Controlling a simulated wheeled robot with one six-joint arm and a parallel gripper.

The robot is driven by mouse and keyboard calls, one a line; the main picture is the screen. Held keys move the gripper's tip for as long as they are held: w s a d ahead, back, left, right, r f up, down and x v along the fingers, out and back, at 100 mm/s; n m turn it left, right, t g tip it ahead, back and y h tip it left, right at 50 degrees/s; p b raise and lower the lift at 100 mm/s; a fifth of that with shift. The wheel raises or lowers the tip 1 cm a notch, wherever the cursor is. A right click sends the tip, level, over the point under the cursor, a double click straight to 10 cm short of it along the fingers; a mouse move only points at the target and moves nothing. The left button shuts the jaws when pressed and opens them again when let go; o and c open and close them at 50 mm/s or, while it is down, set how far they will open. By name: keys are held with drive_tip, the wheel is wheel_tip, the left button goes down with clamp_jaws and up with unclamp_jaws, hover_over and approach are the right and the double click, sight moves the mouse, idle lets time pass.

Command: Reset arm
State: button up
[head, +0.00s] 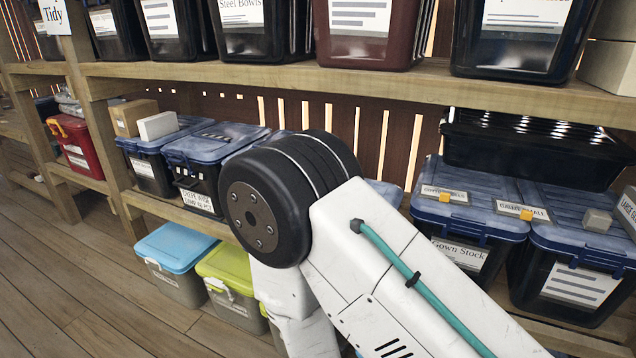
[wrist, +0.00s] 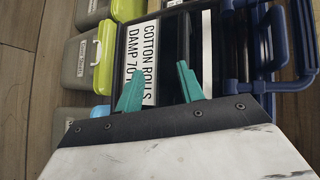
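My gripper (wrist: 156,84) shows in the wrist view with its two teal fingers spread apart and nothing between them. It faces the front of a dark bin (wrist: 125,50) whose white label (wrist: 150,62) reads "COTTON ROLLS DAMP 70", partly cut off. The fingers overlap the label in the picture; I cannot tell whether they touch it. In the head view my white arm fills the lower middle and is bent at a black joint. My gripper is hidden there.
A blue-lidded bin (head: 207,150) stands on the lower shelf left of my arm. A blue-lidded bin (head: 162,273) and a green-lidded bin (head: 230,264) stand on the floor below. More bins, including "Gown Stock" (head: 459,252), stand right. A wooden shelf board (head: 290,78) runs above.

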drive_tip(key=s+d+f+n+g+h, duration=0.3)
drive_tip(key=s+f+n+g, duration=0.25)
drive_tip(key=n+g, duration=0.3)
drive_tip(key=s+d+r+n+g, duration=0.1)
drive_tip(key=s+d+r, duration=0.3)
drive_tip(key=d+r, duration=0.5)
drive_tip(key=s+d+r+n+g+h, duration=0.1)
drive_tip(key=s+d+r, duration=0.4)
drive_tip(key=r, duration=1.2)
drive_tip(key=s+d+r+n+g+h, duration=0.1)
drive_tip(key=s+d+r+n+g, duration=0.1)
drive_tip(key=d+r, duration=1.2)
drive_tip(key=shift+s+n, duration=0.55)
drive_tip(key=shift+s, duration=0.65)
